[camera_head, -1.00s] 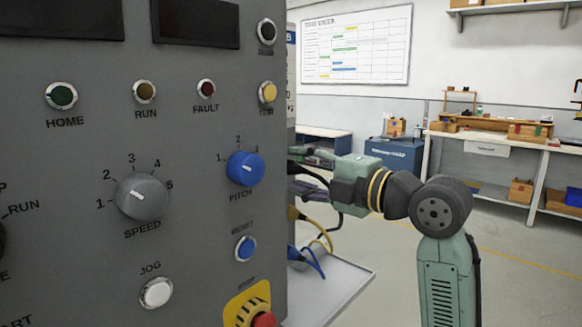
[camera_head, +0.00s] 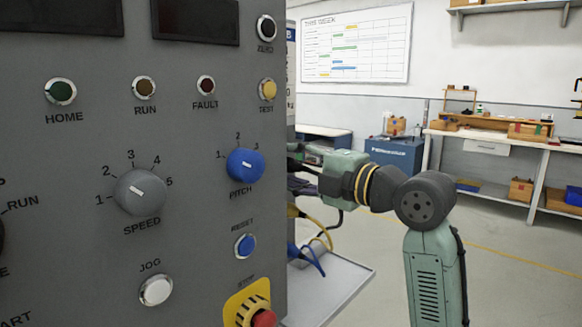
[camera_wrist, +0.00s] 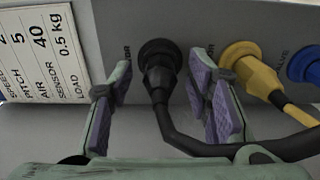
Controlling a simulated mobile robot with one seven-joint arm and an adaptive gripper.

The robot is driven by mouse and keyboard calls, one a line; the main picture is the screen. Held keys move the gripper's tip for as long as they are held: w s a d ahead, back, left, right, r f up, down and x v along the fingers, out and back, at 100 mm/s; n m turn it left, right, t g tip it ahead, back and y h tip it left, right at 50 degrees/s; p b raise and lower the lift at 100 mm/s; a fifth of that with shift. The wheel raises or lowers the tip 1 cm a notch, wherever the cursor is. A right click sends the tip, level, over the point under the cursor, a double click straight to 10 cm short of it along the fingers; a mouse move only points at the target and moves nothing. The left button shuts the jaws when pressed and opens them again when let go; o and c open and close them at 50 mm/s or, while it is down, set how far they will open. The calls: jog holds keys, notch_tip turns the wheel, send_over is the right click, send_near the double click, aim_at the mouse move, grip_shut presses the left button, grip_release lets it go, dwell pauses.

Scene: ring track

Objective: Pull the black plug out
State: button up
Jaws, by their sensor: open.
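The black plug (camera_wrist: 159,58) sits in a socket on the grey panel in the wrist view, with its black cable running down and to the right. My gripper (camera_wrist: 162,85) is open, with one purple-padded finger on each side of the plug and a visible gap to each pad. In the head view my arm reaches behind the right edge of the control cabinet (camera_head: 200,130), which hides the plug and the fingertips.
A yellow plug (camera_wrist: 250,68) with its cable is close to the right finger, and a blue plug (camera_wrist: 305,66) is beyond it. A white label plate (camera_wrist: 40,50) is at the left. A pale shelf (camera_head: 335,285) juts out below my arm, with yellow and blue cables above it.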

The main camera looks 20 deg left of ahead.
aim_at(301, 168)
dwell(0.9)
grip_shut()
dwell(0.4)
jog(key=shift+d, duration=0.15)
jog(key=shift+b+v, duration=0.65)
jog(key=shift+v, duration=2.2)
